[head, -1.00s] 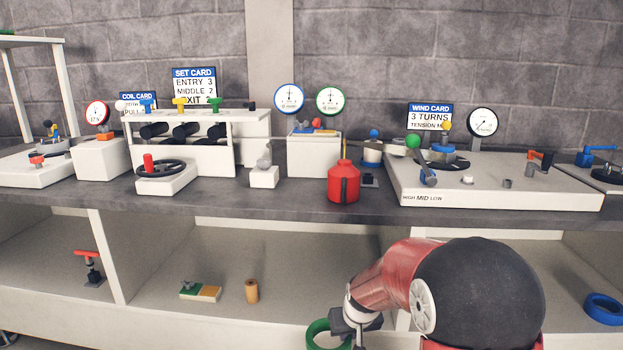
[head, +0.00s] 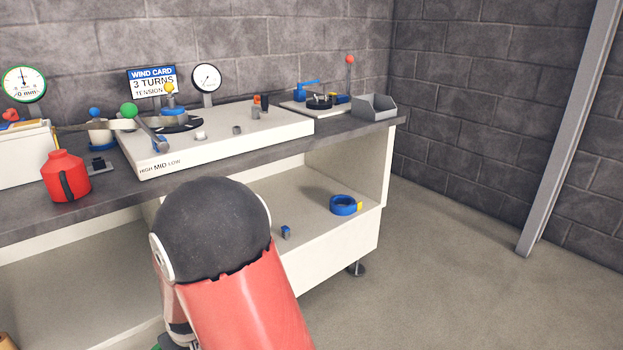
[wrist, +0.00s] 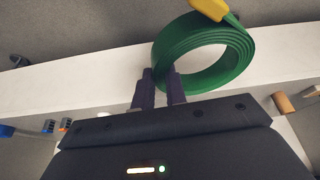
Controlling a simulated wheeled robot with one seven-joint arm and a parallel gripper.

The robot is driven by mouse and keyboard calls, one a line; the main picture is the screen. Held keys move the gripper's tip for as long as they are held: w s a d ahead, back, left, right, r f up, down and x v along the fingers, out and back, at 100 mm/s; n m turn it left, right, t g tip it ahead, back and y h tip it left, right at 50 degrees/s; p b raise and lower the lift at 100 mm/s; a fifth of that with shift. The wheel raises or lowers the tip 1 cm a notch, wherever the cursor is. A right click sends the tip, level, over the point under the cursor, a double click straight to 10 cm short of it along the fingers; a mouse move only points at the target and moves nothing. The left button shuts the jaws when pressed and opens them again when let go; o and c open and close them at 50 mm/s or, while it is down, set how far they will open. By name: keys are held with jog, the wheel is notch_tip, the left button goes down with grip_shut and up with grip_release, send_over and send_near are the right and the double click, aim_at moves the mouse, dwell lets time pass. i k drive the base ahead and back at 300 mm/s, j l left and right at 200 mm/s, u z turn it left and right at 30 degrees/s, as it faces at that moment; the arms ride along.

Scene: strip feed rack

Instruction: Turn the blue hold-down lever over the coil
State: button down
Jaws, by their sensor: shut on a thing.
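The blue lever (head: 308,83) stands over a small black turntable (head: 319,102) on a white base at the right end of the bench in the head view. It lies roughly level, and I see no coil clearly under it. My gripper (wrist: 159,72) is shut on the wall of a green coil (wrist: 232,62) in the wrist view. The coil has a yellow tab (wrist: 208,8) at its far edge. In the head view my arm hides most of the gripper, low at the left. The gripper is far from the lever.
A grey bin (head: 374,107) sits at the bench's right end. A white winding deck (head: 215,145) and a red can (head: 66,176) stand left of the lever. A blue coil (head: 343,205) lies on the lower shelf. The floor on the right is clear except for a slanted post (head: 570,130).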

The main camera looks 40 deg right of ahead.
aim_at(300, 84)
jog(key=l+z, duration=0.3)
jog(key=l, duration=0.85)
jog(key=l+z, duration=0.25)
jog(key=l, duration=0.95)
